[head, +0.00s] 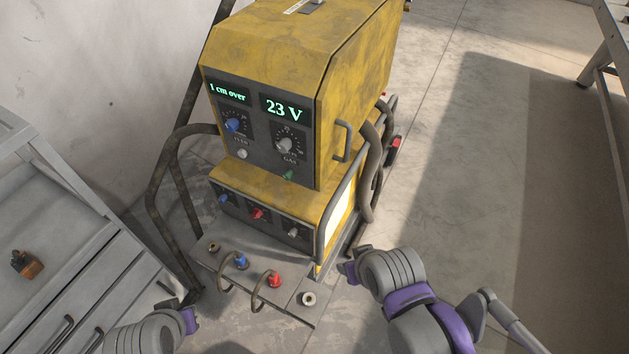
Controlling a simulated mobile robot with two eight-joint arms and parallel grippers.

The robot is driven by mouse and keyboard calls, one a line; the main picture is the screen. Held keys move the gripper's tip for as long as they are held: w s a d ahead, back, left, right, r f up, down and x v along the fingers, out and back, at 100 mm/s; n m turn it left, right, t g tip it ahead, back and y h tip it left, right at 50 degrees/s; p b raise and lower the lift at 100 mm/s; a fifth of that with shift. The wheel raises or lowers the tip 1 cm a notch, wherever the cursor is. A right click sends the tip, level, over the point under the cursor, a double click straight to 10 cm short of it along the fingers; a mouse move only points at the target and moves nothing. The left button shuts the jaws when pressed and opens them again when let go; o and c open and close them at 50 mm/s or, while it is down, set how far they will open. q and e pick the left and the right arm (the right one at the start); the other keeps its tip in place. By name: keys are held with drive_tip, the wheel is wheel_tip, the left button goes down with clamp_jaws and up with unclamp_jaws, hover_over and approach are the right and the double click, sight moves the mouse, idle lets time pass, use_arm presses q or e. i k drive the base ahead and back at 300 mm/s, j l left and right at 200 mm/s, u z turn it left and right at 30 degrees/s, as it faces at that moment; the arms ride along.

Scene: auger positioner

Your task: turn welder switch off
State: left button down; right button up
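The yellow welder (262,55) stands on the floor in the middle of the head view. Its front panel has two lit displays, reading "1 cm over" (229,92) and "23 V" (284,109). Below them are a blue knob (233,125) and a grey knob (284,145). A small grey part, possibly a switch (314,3), sits on the top, cut by the frame edge; its position is unclear. My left gripper (189,298) is low at the left, short of the welder's front shelf. My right gripper (351,262) is right of the welder's base. Both appear apart from the welder; finger openings are unclear.
The lower unit has blue, red (257,214) and grey knobs. Its shelf carries blue and red (274,280) connectors. Bent metal rails and hoses (371,150) flank the welder. A grey drawer cabinet (85,265) stands left. The floor at right (470,150) is clear.

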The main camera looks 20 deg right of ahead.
sight(257, 214)
drive_tip(key=j+z, duration=0.3)
drive_tip(key=j, duration=0.2)
drive_tip(key=j+z, duration=0.3)
drive_tip(key=j, duration=0.25)
drive_tip(key=k+j+z, duration=0.15)
drive_tip(key=j+z, duration=0.15)
drive_tip(key=j, duration=0.15)
